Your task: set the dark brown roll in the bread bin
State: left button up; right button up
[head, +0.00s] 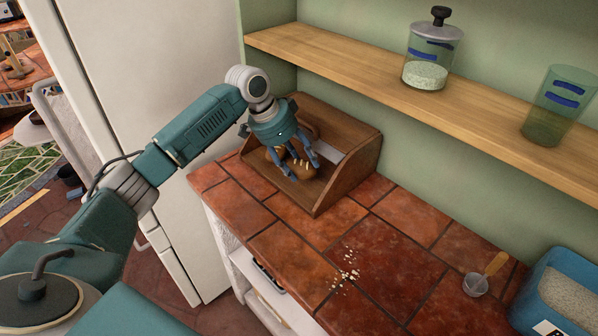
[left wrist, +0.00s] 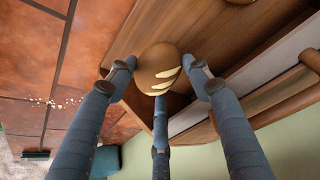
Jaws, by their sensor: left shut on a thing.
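The brown roll (left wrist: 157,66) with pale slashes sits between the three blue fingers of my left gripper (left wrist: 160,80), which is shut on it. In the head view my left gripper (head: 294,163) reaches down into the open front of the wooden bread bin (head: 349,177), and the roll (head: 301,170) shows among its fingers. I cannot tell whether the roll touches the bin's floor. The bin's wood also shows behind the roll in the left wrist view (left wrist: 125,45). My right gripper is not in view.
Crumbs (head: 346,270) are scattered on the tiled counter (head: 395,262). A scoop (head: 478,284) and a blue tub (head: 540,286) stand at the right. A shelf (head: 385,88) with a jar (head: 432,58) and glass (head: 556,108) hangs above.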

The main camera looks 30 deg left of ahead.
aim_at(299, 175)
pick_arm(q)
jog(key=shift+f+p, duration=0.35)
jog(key=shift+f, duration=1.9)
jog(key=o, duration=1.2)
jog(key=shift+f, duration=0.1)
jog(key=b+v, duration=0.2)
jog(key=v, duration=1)
jog(key=shift+r, duration=0.2)
